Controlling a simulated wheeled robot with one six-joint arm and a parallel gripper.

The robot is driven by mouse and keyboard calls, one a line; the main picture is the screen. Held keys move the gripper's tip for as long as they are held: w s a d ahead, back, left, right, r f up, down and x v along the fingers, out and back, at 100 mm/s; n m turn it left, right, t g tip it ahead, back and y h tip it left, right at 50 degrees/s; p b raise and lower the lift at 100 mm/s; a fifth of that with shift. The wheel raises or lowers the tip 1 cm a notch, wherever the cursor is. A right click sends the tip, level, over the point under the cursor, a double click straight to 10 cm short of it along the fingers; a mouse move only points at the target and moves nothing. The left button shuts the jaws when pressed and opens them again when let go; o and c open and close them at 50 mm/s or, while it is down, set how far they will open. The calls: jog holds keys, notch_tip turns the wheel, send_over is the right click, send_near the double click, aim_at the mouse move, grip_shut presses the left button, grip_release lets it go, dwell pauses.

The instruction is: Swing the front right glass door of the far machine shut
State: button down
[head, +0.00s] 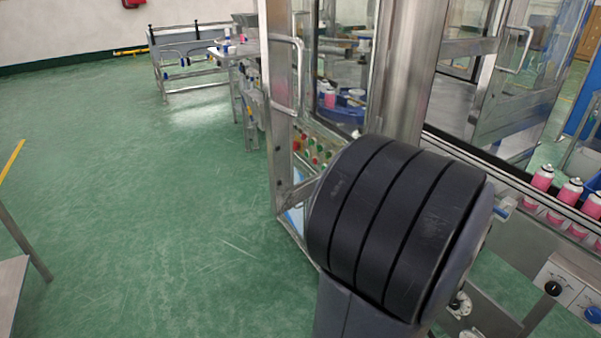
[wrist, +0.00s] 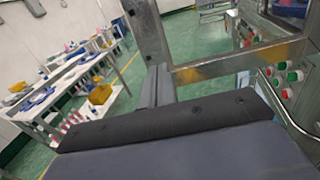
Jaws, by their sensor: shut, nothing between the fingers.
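A steel-framed glass door (head: 279,150) with a vertical bar handle (head: 301,75) stands left of the machine's corner post (head: 408,70) in the head view. It appears swung outward, with red and green buttons showing behind it; the exact angle is unclear. In the wrist view, a door frame (wrist: 240,63) shows its upright and bottom rail, and a curved metal bar lies at the right edge. My gripper (wrist: 159,80) shows as narrow grey fingers, closed and empty, close to the frame's lower corner. I cannot tell whether they touch. My dark arm hides the gripper in the head view.
Pink cans (head: 570,191) line a conveyor at the right. Another handled glass panel (head: 515,50) stands behind it. A turntable with blue holders is inside the machine. Work tables (wrist: 62,80) with bins stand beyond. Green floor (head: 150,220) is open at the left.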

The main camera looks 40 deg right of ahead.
aim_at(290, 167)
jog(key=w+p, duration=0.1)
jog(key=w, duration=1.1)
jog(key=shift+w, duration=0.2)
jog(key=shift+w, duration=0.1)
